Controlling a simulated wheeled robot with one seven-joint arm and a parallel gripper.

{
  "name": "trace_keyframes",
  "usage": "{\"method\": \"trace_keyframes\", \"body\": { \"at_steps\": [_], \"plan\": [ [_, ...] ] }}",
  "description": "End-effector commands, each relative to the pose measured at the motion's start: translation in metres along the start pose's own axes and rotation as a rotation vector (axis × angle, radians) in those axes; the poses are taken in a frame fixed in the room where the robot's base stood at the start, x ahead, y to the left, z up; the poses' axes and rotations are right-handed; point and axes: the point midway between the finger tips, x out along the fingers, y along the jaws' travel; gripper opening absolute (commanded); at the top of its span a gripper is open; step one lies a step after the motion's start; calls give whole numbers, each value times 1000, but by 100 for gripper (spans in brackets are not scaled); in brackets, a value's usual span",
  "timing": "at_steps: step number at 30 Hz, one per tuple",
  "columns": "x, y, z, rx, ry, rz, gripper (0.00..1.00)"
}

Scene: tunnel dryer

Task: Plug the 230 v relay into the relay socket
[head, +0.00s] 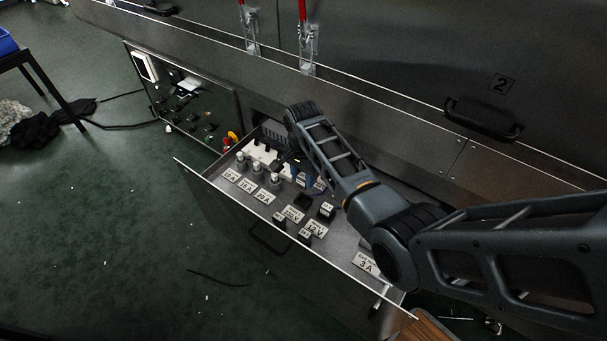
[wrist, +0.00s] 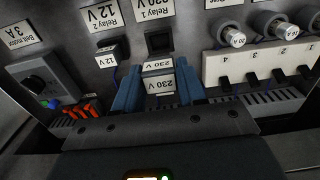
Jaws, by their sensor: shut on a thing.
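My gripper (wrist: 158,88) has blue fingers shut on the 230 V relay (wrist: 159,81), a small block with white "230 V" labels. The relay socket (wrist: 158,42) is a dark, empty square beside the "Relay 1 230 V" label in the wrist view. The held relay shows just below the socket in that picture, apart from it; its height above the panel is hard to judge. In the head view my gripper (head: 304,177) is low over the open drawer, behind the dark socket (head: 303,202). The relay's underside is hidden.
A 12 V relay (wrist: 110,51) sits beside the socket. Fuse holders (wrist: 272,24) and a white switch block (wrist: 262,65) lie to the right in the wrist view; a motor knob (wrist: 39,82) is left. Two dark blocks (head: 279,219) (head: 304,236) stand near the drawer's front (head: 268,240).

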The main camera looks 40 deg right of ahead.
Motion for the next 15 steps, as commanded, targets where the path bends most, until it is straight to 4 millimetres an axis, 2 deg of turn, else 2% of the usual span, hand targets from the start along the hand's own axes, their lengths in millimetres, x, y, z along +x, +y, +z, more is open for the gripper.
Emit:
{"method": "trace_keyframes", "body": {
  "at_steps": [1, 15],
  "plan": [
    [8, 0, 0, 0, -1, 1, 10],
    [48, 0, 0, 1, 0, 0, 10]
  ]
}}
